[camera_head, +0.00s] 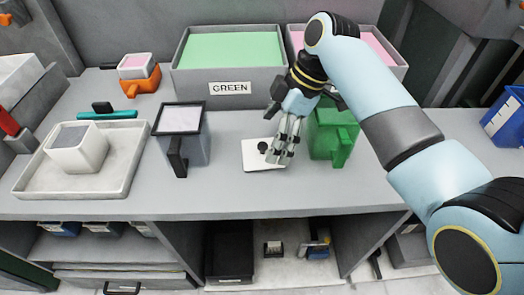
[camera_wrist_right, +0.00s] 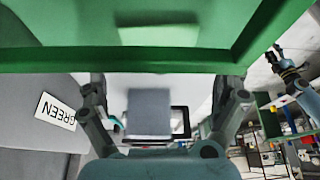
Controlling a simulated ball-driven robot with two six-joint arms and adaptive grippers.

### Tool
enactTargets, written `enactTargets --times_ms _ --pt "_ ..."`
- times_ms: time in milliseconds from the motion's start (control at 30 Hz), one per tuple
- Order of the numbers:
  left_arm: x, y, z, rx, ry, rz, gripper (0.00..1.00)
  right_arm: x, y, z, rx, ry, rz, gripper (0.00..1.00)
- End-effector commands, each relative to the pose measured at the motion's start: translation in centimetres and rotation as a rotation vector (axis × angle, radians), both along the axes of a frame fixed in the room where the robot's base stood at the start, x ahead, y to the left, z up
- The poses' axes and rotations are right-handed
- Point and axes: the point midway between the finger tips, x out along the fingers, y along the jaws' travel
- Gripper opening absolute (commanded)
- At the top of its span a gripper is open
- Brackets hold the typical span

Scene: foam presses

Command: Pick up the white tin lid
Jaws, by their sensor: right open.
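The white tin lid (camera_head: 254,160) is a flat pale square with a black knob (camera_head: 262,147) on its top. In the head view it lies on the grey worktop, in front of the box labelled GREEN. My right gripper (camera_head: 278,158) points down at the lid's right side, with its fingers apart and nothing seen between them. The fingers overlap part of the lid, and I cannot tell whether they touch it. In the right wrist view my gripper (camera_wrist_right: 166,105) shows spread fingers, but I cannot clearly make out the lid. My left gripper is not in view.
A green container (camera_head: 335,140) stands close to the right of my right gripper. A grey container with a black handle (camera_head: 196,148) stands to the left of the lid. A white tray (camera_head: 112,187) is farther left. The GREEN box (camera_head: 190,82) stands behind.

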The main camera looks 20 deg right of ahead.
Motion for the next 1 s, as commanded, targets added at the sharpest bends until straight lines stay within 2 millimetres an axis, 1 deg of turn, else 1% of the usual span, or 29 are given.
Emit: enactTargets --times_ms 100,233,333,533,733,900,1000 --pt "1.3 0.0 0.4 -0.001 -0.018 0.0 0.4 0.2 0.7 -1.8 0.002 0.004 0.001 1.0" --pt "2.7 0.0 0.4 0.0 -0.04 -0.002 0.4 0.3 1.3 -3.5 0.001 0.002 0.001 1.0" --pt "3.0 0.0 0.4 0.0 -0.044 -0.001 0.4 0.4 1.5 -4.1 -0.001 0.001 0.001 1.0" --pt "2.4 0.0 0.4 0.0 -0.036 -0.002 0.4 0.4 1.5 -4.1 -0.001 0.0 0.0 1.0" --pt "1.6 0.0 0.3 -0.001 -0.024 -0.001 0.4 0.4 1.5 -4.1 -0.001 0.001 0.0 0.74" --pt "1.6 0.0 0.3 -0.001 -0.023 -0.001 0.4 0.4 1.5 -4.1 -0.001 0.001 0.0 0.52" --pt "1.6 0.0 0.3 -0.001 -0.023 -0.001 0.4 0.4 1.5 -4.1 -0.001 0.001 0.0 0.52"
